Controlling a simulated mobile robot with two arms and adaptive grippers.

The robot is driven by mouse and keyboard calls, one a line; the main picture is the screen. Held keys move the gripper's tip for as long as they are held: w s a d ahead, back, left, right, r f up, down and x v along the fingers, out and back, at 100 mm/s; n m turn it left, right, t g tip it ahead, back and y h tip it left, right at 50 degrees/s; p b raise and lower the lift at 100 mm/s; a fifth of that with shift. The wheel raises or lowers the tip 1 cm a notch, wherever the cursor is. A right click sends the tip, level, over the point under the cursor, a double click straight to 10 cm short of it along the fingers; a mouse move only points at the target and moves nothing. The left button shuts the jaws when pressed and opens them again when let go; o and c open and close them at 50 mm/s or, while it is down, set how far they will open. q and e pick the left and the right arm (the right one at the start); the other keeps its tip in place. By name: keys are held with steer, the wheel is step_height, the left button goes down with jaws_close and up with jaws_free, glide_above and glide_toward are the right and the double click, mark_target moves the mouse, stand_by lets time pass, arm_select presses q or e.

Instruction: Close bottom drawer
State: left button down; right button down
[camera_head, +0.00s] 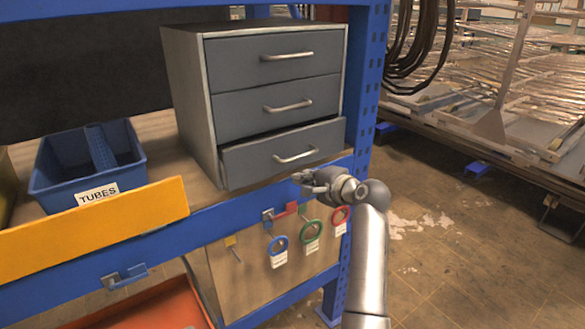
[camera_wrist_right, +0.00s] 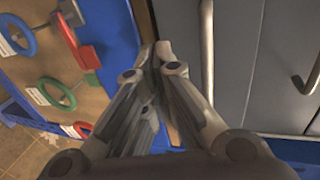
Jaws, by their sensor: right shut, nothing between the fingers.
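A grey cabinet (camera_head: 190,90) with three drawers stands on the shelf. Its bottom drawer (camera_head: 240,162) sticks out a little past the drawers above; a thin dark gap shows along its top. The bottom drawer handle (camera_head: 296,156) is a light metal bar. My right gripper (camera_head: 305,178) is shut and empty, just below and in front of that handle. Whether it touches the drawer I cannot tell. In the right wrist view the closed fingertips (camera_wrist_right: 162,50) are beside the bottom drawer's front (camera_wrist_right: 183,25) and its handle (camera_wrist_right: 207,50). My left gripper is not in view.
A blue shelf post (camera_head: 368,85) stands right of the cabinet. Below hang red, green and blue rings (camera_head: 310,232) on hooks. A blue TUBES bin (camera_head: 60,190) and a yellow panel (camera_head: 90,230) are at left. Floor at right is open.

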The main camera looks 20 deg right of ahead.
mark_target(288, 168)
steer(key=shift+r+p+x, duration=0.15)
steer(key=shift+p+x, duration=0.05)
steer(key=shift+x, duration=0.7)
steer(key=shift+r+p+x, duration=0.15)
steer(key=shift+p+x, duration=0.1)
steer(key=shift+x, duration=0.7)
steer(key=shift+r+p+x, duration=0.2)
steer(key=shift+x, duration=0.7)
steer(key=shift+w, duration=0.15)
